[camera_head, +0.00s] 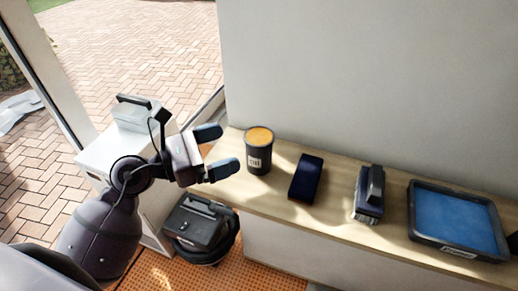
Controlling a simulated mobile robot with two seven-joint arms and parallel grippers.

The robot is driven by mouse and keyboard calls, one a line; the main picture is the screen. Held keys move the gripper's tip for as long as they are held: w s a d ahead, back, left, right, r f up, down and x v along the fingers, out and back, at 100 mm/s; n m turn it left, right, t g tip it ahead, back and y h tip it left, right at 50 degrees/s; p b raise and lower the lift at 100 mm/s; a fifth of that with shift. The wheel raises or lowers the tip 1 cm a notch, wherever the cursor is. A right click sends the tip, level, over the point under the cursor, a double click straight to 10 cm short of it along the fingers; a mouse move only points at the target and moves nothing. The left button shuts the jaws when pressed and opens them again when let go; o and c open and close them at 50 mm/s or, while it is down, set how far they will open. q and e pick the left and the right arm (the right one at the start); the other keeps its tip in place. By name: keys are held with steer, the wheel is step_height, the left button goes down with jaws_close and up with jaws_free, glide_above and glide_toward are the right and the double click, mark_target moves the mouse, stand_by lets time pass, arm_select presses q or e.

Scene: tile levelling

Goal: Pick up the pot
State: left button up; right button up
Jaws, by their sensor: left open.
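The pot (258,157) is a dark cylinder with an orange top and a white label. It stands upright near the left end of the wooden shelf (333,211) in the head view. My left gripper (224,150) is just left of the pot, its two blue-grey fingers apart and pointing right toward it. Nothing is between the fingers, and they look apart from the pot. My right gripper is not clearly in view; only a small dark part shows at the right edge.
On the shelf, right of the pot, are a dark blue block (306,179), a dark tool with a handle (369,194) and a black tray with a blue inside (412,212). A wall backs the shelf. A black case (199,224) and white cabinet (112,153) stand left.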

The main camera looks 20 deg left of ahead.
mark_target(255, 137)
arm_select(q)
steer(key=shift+p+x, duration=0.4)
steer(key=shift+x, duration=3.35)
steer(key=c, duration=1)
steer(key=shift+r, duration=0.1)
steer(key=shift+c, duration=0.6)
steer(key=shift+r, duration=0.1)
